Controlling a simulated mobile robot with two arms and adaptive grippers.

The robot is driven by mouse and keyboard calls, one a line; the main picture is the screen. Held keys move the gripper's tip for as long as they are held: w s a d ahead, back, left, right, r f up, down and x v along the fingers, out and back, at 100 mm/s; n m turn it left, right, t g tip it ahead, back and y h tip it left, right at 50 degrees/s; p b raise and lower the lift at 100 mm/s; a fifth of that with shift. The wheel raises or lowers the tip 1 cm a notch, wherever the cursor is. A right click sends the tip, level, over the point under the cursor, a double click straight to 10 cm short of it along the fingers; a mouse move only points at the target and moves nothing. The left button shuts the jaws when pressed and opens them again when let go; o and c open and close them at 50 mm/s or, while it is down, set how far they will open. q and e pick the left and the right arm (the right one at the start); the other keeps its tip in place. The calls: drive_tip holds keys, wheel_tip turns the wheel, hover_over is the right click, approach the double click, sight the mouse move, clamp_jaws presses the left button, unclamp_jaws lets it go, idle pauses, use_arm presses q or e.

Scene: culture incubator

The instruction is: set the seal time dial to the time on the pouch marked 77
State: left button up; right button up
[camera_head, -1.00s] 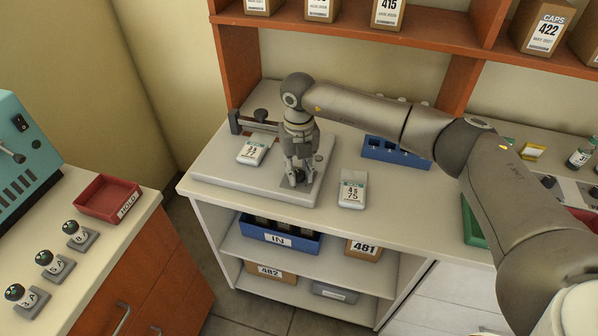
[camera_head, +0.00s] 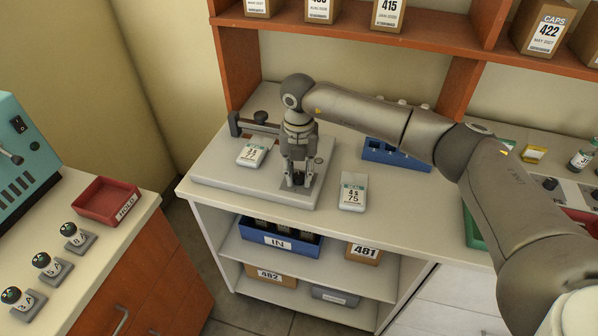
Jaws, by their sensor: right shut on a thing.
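The pouch sealer is a light grey base (camera_head: 225,180) on the white counter, with a dark arm (camera_head: 255,126) at its back left. My right gripper (camera_head: 298,182) points down at the base's front right and is shut on a small dark knob there, which appears to be the seal time dial. The gripper hides most of the knob and its scale. A white pouch (camera_head: 252,154) lies on the base to the left; its print is too small to read surely. Another pouch (camera_head: 353,191) lies right of the base and reads "4 s" and "75". My left gripper is out of view.
A blue rack (camera_head: 376,153) stands behind the right pouch, below my right arm. The lower shelf holds a blue IN bin (camera_head: 277,240) and boxes. At left are a red HOLD tray (camera_head: 103,199) and a teal machine (camera_head: 20,150). The counter's front edge is clear.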

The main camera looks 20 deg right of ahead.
sight(299, 176)
drive_tip(key=shift+r, duration=0.1)
drive_tip(key=o, duration=1.1)
drive_tip(key=shift+c, duration=0.2)
wheel_tip(299, 176, up, 12)
